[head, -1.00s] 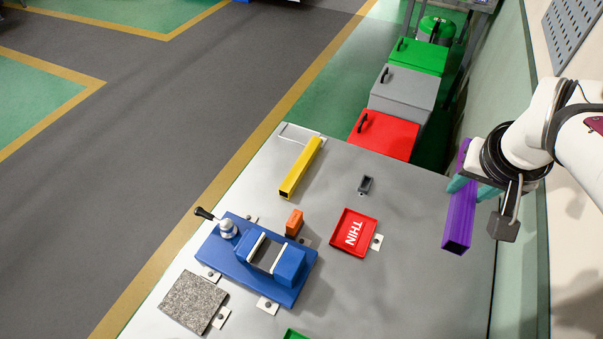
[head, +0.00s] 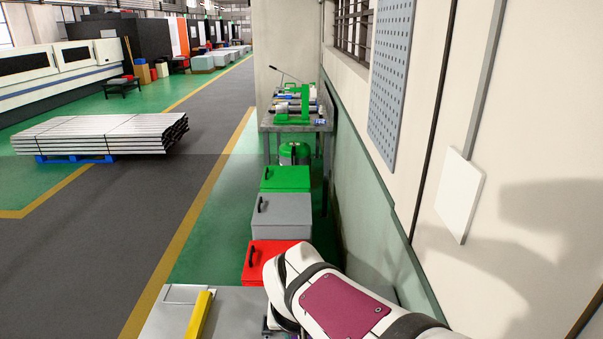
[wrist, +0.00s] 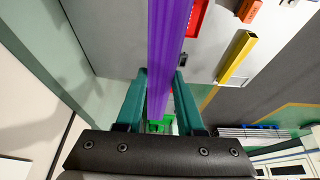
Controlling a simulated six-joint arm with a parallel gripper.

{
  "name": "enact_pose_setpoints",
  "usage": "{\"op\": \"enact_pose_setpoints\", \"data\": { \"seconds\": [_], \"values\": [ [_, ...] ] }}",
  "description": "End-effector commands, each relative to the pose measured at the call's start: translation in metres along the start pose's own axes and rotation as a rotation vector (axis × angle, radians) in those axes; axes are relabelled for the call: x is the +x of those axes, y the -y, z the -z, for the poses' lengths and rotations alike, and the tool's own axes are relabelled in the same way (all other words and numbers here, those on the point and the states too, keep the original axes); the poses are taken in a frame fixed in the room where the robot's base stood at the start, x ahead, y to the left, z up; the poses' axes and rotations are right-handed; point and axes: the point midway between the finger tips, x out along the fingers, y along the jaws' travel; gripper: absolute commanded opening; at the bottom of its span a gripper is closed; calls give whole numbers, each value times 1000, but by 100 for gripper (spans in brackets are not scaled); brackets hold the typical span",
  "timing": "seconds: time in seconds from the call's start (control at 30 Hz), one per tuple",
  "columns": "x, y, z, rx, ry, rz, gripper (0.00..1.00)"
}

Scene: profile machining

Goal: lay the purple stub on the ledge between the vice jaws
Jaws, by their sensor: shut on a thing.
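The purple stub (wrist: 168,45) is a long, square-sided bar. In the wrist view it runs from the top edge down between the two teal fingers of my gripper (wrist: 161,75), which is shut on it.
A yellow bar (head: 200,318) lies on the grey bench (head: 168,318); it also shows in the wrist view (wrist: 236,57), near an orange block (wrist: 247,10). Red (head: 272,258), grey (head: 282,215) and green (head: 285,179) boxes stand beyond the bench. A wall is at right.

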Motion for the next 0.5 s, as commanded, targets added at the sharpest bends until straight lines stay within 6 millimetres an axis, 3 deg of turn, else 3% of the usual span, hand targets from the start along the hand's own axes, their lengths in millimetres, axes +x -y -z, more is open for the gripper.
{"op": "enact_pose_setpoints", "data": {
  "seconds": [0.1,0.3,0.4,0.5],
  "values": [
    [16,64,-29,-14,3,0,0],
    [30,161,-99,-19,0,2,0],
    [31,189,-130,-21,-1,5,0],
    [31,204,-148,-23,-2,8,0]
  ]
}}
